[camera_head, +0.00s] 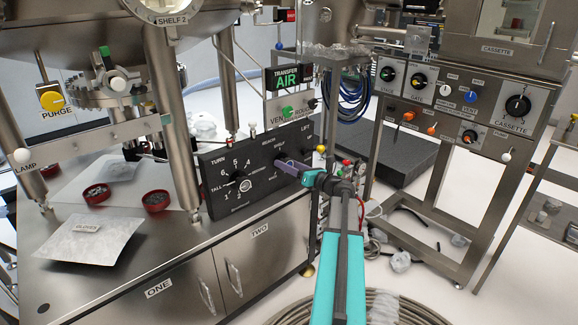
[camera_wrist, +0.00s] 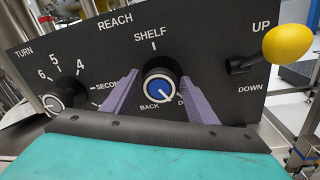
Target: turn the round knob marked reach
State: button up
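The reach knob (camera_wrist: 160,87) is round and black with a blue centre and a white line slanting to the lower right, in the middle of the wrist view. SHELF is printed above it, BACK below left, and a label starting with D is partly covered below right. REACH is printed higher, to the left. My gripper (camera_wrist: 158,78) is open, its purple fingers on either side of the knob; whether they touch it I cannot tell. In the head view my gripper (camera_head: 293,167) is at the black panel (camera_head: 222,160) and hides the knob.
A turn knob (camera_wrist: 53,103) with numbers is on the left of the panel. A yellow-ended lever (camera_wrist: 288,45) marked UP and DOWN sticks out at right. Red dishes (camera_head: 156,201) and a gloves packet (camera_head: 84,240) lie on the bench to the left.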

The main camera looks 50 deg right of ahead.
jog(key=c, duration=0.7)
jog(key=shift+d, duration=0.15)
jog(key=shift+c, duration=0.5)
